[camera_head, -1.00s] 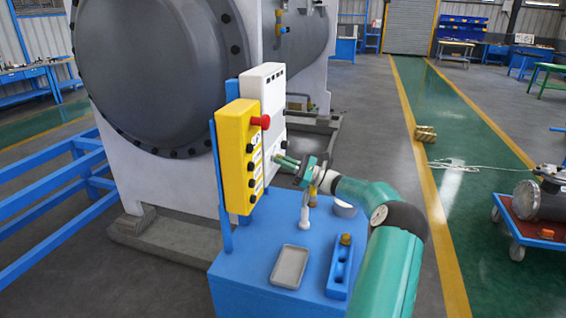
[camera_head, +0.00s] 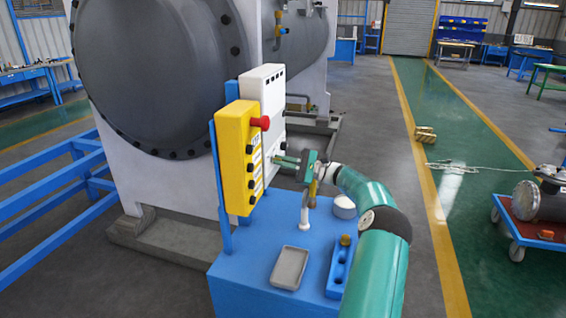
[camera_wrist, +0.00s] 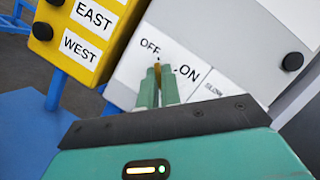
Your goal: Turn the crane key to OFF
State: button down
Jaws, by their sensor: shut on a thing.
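The white crane key panel (camera_head: 270,95) stands upright behind the yellow button box. In the wrist view its face (camera_wrist: 215,40) carries an OFF label (camera_wrist: 150,46) at the upper left and an ON label (camera_wrist: 187,73) to the right. A small brass-coloured crane key (camera_wrist: 158,72) shows between my fingertips, just below the OFF label. My gripper (camera_wrist: 157,84) is shut on it; the fingers also show against the panel's lower part in the head view (camera_head: 283,161). The fingers hide most of the key, and I cannot tell its exact angle.
The yellow box (camera_head: 235,165) with a red knob (camera_head: 260,123) and EAST and WEST labels (camera_wrist: 80,47) stands close left of my gripper. Below, a blue table (camera_head: 240,285) holds a grey tray (camera_head: 289,268) and a blue block (camera_head: 340,268). A dark knob (camera_wrist: 292,61) is right on the panel.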

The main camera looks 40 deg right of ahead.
jog(key=shift+w+a+r, duration=0.1)
jog(key=shift+w+r, duration=0.05)
jog(key=c, duration=1.6)
grip_release()
jog(key=v, duration=1.4)
jog(key=shift+a, duration=0.1)
